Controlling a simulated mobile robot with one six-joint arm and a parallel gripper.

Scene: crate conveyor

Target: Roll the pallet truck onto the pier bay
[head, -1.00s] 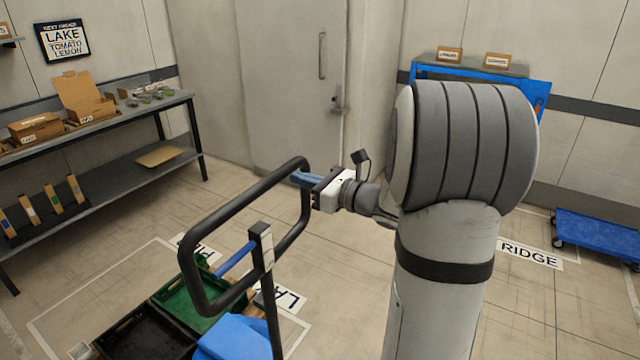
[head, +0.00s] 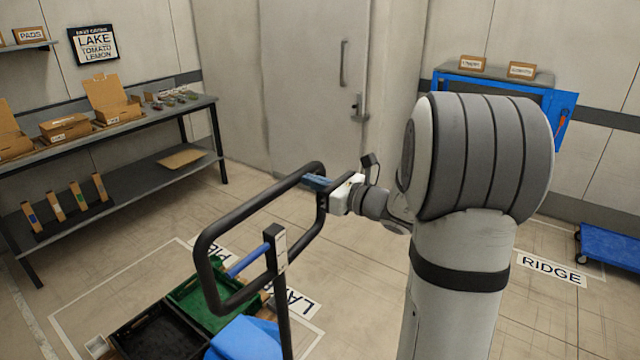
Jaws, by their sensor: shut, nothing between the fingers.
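A black looped handle (head: 208,265) on an upright post (head: 280,300) rises in the lower middle; it looks like the pallet truck's handle, and its base is out of frame. My gripper (head: 318,182) is at the upper right corner of this loop, its jaws shut with nothing held; whether it touches the loop I cannot tell. A floor label (head: 222,252) reading "PIE", partly hidden by the handle, lies behind the crates, beside a white floor outline (head: 120,274).
A green crate (head: 183,290), a black crate (head: 122,342) and a blue item (head: 245,342) sit low in front. Another label (head: 303,303) begins "LA". Shelving (head: 130,187) stands left. A RIDGE label (head: 552,269) and blue dolly (head: 612,246) are right. Floor before the door (head: 315,95) is clear.

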